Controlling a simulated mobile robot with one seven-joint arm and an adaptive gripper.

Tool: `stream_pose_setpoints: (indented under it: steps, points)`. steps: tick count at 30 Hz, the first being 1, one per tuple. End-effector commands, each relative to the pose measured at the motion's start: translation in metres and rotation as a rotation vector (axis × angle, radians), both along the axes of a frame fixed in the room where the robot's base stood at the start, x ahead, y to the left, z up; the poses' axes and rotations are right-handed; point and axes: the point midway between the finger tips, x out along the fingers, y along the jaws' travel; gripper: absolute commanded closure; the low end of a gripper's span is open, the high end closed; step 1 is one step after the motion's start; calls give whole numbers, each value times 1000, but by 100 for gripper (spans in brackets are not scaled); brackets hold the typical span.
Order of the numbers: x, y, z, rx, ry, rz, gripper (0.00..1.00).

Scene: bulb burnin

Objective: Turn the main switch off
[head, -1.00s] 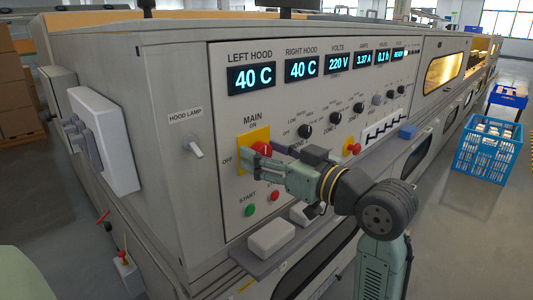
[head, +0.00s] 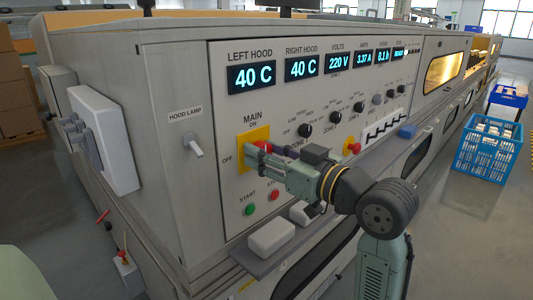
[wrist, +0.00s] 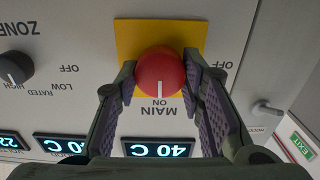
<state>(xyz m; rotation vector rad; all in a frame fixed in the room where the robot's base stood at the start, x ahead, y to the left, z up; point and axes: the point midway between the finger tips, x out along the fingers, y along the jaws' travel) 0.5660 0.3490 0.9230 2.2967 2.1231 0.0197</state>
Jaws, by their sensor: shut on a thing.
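The main switch is a round red knob (head: 262,146) on a yellow plate (head: 256,134) at the left of the panel. In the wrist view, which shows the panel upside down, the knob (wrist: 160,72) has a white mark pointing at the ON label. My gripper (head: 259,154) is shut on the knob, with one finger on each side of it in the wrist view (wrist: 161,76). In the head view the fingers partly hide the knob. The OFF label (head: 227,160) is left of the plate.
Green start (head: 250,210) and red stop buttons sit below the plate. Black zone knobs (head: 305,130) and a red button (head: 352,147) are to the right. A hood lamp lever (head: 195,147) is to the left. A ledge with pale boxes (head: 271,238) juts out below.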

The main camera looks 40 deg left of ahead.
Motion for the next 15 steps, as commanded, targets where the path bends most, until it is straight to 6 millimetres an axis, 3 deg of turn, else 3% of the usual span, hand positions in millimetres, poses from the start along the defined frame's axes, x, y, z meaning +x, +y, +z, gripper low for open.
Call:
stream_pose_setpoints:
  steps: [15]
  points:
    - [-1, 0, -4, -28, -348, -1, 92]
